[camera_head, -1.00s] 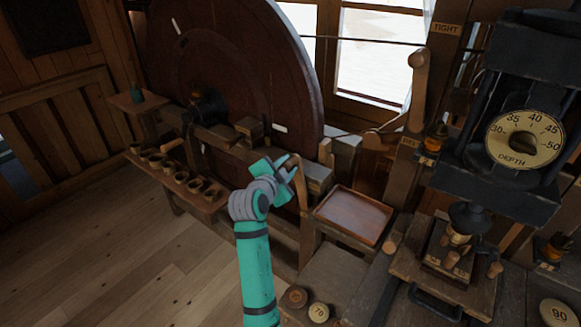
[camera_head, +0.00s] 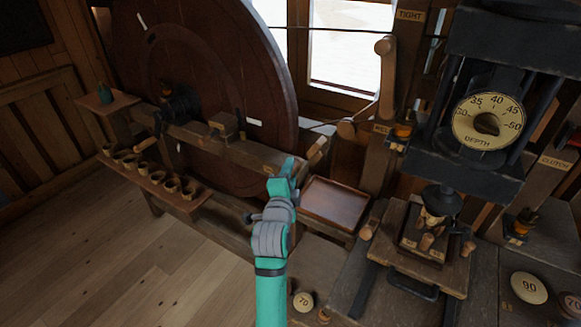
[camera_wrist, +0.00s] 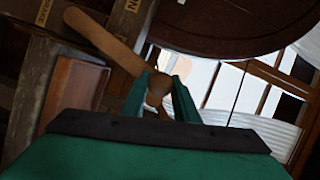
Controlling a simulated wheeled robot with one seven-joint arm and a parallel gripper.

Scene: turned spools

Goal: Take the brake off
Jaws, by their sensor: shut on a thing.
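The brake's wooden lever (camera_wrist: 105,42) runs slantwise across the upper left of the wrist view and ends in a rounded tip. Beside it is a board (camera_wrist: 42,14) with partly cut-off lettering that seems to read "BRAKE", and another label reads "ON" (camera_wrist: 131,5). In the head view my gripper (camera_head: 287,172) is by the bench end, beside the big dark wheel (camera_head: 225,80). There the gripper hides much of the lever.
A shallow wooden tray (camera_head: 335,203) lies just right of my gripper. A press with a depth dial (camera_head: 489,119) stands further right, and a tall wooden lever (camera_head: 386,80) by a "TIGHT" label stands behind. A shelf of small cups (camera_head: 150,178) is at left. Floor is open at lower left.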

